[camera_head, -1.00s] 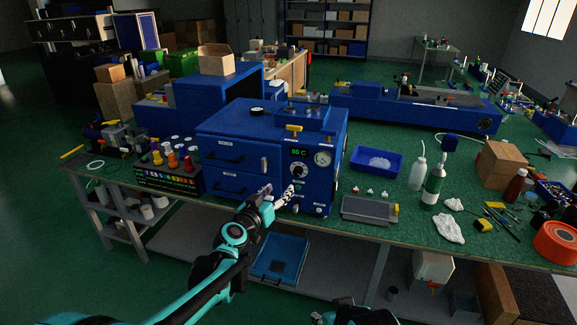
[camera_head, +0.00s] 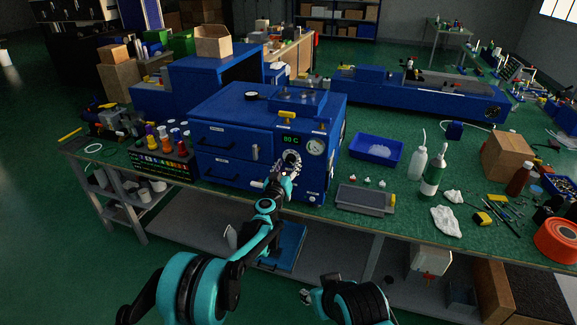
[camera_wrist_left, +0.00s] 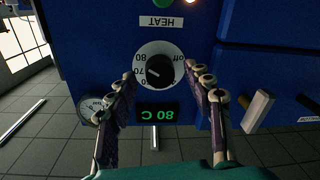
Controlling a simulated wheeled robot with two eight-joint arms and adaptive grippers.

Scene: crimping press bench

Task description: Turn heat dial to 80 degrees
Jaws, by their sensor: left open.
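The heat dial (camera_wrist_left: 160,70) is a black knob on a white scale plate, seen upside down in the left wrist view under a HEAT label (camera_wrist_left: 161,21). Readable marks include off, 80 and 70. The knob's white mark lies on the side of the 70, but its exact setting is unclear. A green display (camera_wrist_left: 158,114) reads 80 C; it also shows in the head view (camera_head: 291,139). My left gripper (camera_wrist_left: 160,76) is open, its fingers on either side of the dial; contact cannot be told. In the head view it (camera_head: 289,166) partly covers the dial. My right gripper (camera_head: 308,295) is low, below the bench edge, its jaws unclear.
The blue press (camera_head: 232,139) carries a pressure gauge (camera_head: 315,147) beside the dial and a yellow handle (camera_head: 287,115) above. A blue tray (camera_head: 359,154), a grey pad (camera_head: 362,199), and bottles (camera_head: 434,176) stand to the right. A rack of colored items (camera_head: 160,168) stands left.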

